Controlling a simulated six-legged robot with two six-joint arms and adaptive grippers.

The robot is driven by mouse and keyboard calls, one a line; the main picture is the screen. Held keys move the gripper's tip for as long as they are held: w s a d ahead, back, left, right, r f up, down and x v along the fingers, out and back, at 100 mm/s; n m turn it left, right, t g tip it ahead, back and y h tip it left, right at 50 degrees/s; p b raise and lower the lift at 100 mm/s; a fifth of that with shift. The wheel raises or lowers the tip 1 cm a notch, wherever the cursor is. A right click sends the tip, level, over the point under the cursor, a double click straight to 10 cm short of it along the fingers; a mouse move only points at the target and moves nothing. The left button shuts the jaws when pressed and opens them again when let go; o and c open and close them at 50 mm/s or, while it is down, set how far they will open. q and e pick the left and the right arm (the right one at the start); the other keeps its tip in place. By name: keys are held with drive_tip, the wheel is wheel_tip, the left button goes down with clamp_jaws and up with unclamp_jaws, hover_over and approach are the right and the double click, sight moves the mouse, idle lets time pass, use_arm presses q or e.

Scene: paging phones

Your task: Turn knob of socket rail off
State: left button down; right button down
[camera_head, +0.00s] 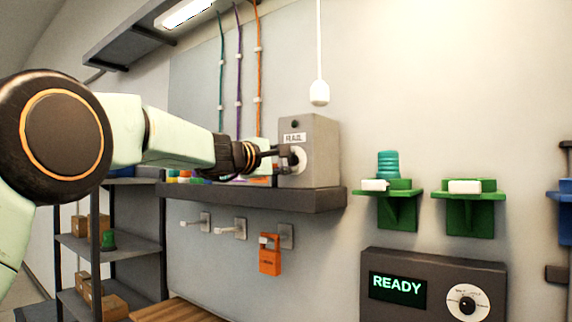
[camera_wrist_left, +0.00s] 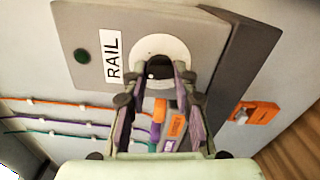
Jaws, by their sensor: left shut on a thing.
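The socket rail box (camera_head: 318,150) is grey, labelled RAIL, and stands on a dark shelf on the wall. Its knob (camera_head: 298,158) has a pale round dial and faces my left arm. My left gripper (camera_head: 272,155) reaches in from the left with its fingertips at the knob. In the left wrist view, the gripper (camera_wrist_left: 160,75) is closed on the knob's dark middle, in front of the white dial (camera_wrist_left: 165,45). The fingers hide most of the knob, so its pointer direction cannot be told. A dark round spot (camera_wrist_left: 82,56) sits beside the RAIL label. My right gripper is not in view.
The dark shelf (camera_head: 250,198) runs below the box, with hooks and an orange tag (camera_head: 270,256) under it. Coloured cables and plugs lie left of the box. A READY panel (camera_head: 432,292) and green brackets (camera_head: 398,205) are at the right.

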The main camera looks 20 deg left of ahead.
use_arm(q)
drive_tip(key=n, duration=0.3)
drive_tip(key=shift+d+f+n, duration=0.1)
drive_tip(key=shift+f+n, duration=0.2)
drive_tip(key=shift+f, duration=0.1)
drive_tip(key=shift+n, duration=1.7)
drive_tip(key=c, duration=1.5)
unclamp_jaws()
drive_tip(key=o, duration=0.5)
drive_tip(key=shift+s+r, duration=0.2)
drive_tip(key=shift+r, duration=0.05)
drive_tip(key=shift+c, duration=0.2)
drive_tip(key=shift+w, duration=0.1)
